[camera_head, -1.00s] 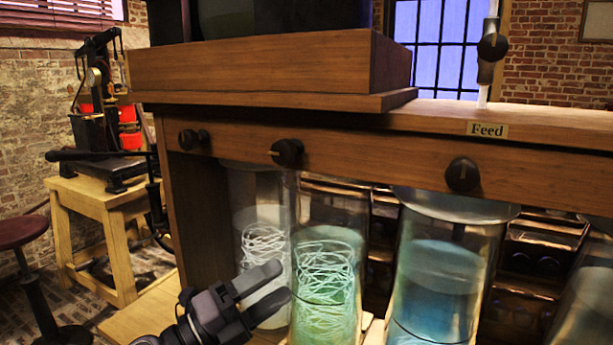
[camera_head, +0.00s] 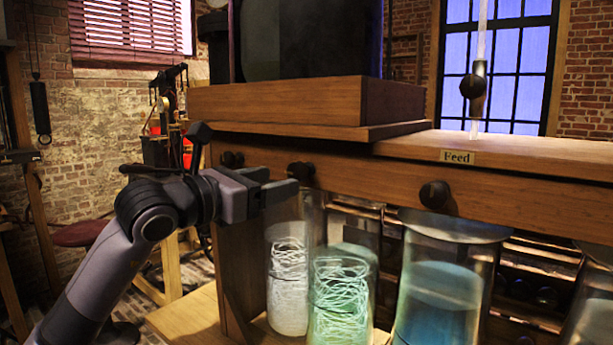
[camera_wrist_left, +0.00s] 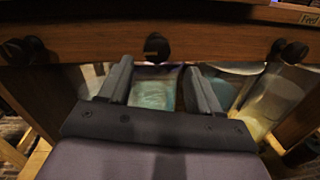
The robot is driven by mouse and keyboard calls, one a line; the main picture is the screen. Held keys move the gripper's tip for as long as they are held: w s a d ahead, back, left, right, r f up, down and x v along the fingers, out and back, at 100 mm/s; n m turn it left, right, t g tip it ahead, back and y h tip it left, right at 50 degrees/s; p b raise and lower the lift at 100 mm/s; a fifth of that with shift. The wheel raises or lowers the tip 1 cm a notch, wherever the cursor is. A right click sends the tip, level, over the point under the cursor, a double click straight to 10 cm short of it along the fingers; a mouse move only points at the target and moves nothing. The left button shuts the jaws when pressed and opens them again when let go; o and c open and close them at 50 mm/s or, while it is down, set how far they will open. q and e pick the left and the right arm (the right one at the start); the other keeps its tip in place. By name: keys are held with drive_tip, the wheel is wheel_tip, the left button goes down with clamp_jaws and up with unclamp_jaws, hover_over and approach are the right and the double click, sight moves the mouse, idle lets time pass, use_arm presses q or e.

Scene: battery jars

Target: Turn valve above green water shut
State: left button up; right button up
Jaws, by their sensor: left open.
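The dark round valve (camera_head: 301,171) above the green water is the middle knob on the wooden beam. It also shows in the left wrist view (camera_wrist_left: 156,46), ahead of and roughly between the fingers. The jar of green water (camera_head: 341,300), with pale tangled strands, stands below. My left gripper (camera_head: 281,181) is raised close in front of the beam, just left of and below this valve in the head view. It is open and empty, its fingers (camera_wrist_left: 160,88) pointing at the beam. I cannot tell whether they touch the knob. My right gripper is out of view.
Other knobs sit on the beam to the left (camera_head: 232,159) and right (camera_head: 436,194), the right one near the "Feed" label (camera_head: 457,156). A white-strand jar (camera_head: 288,285) and a blue-water jar (camera_head: 437,300) flank the green one. A feed-pipe valve (camera_head: 472,87) hangs above.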

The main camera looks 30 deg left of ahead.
sight(292, 173)
use_arm(q)
drive_tip(key=shift+a+r, duration=0.15)
drive_tip(key=shift+r, duration=0.1)
drive_tip(key=shift+w+p, duration=0.3)
drive_tip(key=shift+w, duration=0.1)
drive_tip(key=w, duration=0.1)
drive_tip(key=w+p, duration=0.1)
drive_tip(key=w, duration=0.1)
drive_tip(key=w+p, duration=0.1)
drive_tip(key=shift+w+d, duration=0.35)
drive_tip(key=shift+w, duration=0.05)
drive_tip(key=shift+w+d+f+p, duration=0.15)
drive_tip(key=shift+w+p, duration=0.15)
drive_tip(key=shift+w, duration=0.45)
drive_tip(key=c, duration=1)
